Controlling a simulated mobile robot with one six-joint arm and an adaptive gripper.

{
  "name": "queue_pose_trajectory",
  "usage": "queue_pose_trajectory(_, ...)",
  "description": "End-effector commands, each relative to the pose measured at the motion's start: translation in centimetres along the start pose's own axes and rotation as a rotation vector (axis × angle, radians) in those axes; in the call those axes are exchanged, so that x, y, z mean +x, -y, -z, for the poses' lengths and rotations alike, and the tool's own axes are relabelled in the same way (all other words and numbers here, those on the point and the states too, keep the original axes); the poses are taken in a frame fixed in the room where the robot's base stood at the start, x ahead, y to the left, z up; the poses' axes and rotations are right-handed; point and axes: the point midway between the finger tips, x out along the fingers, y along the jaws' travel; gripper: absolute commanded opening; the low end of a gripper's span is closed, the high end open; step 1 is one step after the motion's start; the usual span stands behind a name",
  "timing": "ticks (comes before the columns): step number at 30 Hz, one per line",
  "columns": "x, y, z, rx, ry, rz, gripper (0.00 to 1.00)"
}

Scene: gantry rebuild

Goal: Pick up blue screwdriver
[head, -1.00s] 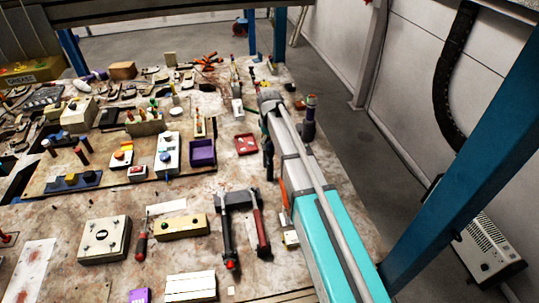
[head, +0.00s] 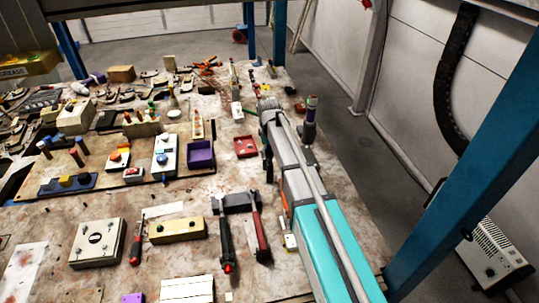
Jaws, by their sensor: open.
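I cannot make out a blue screwdriver with certainty. A small blue piece (head: 165,180) lies in front of a grey control box (head: 166,155), too small to identify. A screwdriver with a red and black handle (head: 136,251) lies on the near part of the workbench (head: 185,262). My arm reaches up from the lower right over the bench's right side. My gripper (head: 268,166) shows only as a dark part beside the far end of the arm, pointing down. It is open, and I see nothing held. The arm hides the bench beneath it.
A purple bin (head: 201,155) and a red tray (head: 246,147) stand left of the gripper. A clamp-like tool with dark and red handles (head: 226,240) lies nearer. Boxes and many tools crowd the left. A blue post (head: 470,150) stands at the right.

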Motion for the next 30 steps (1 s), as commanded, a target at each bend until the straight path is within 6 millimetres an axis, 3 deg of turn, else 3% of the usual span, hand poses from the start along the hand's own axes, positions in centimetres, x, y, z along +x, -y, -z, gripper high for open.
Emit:
queue_pose_trajectory(8, 0.0, 0.03, 0.02, 0.0, 0.0, 0.0, 0.87)
queue_pose_trajectory(22, 0.0, 0.04, 0.04, -0.001, 0.0, 0.0, 0.0)
queue_pose_trajectory(30, 0.0, 0.04, 0.04, -0.001, 0.0, 0.0, 0.0)
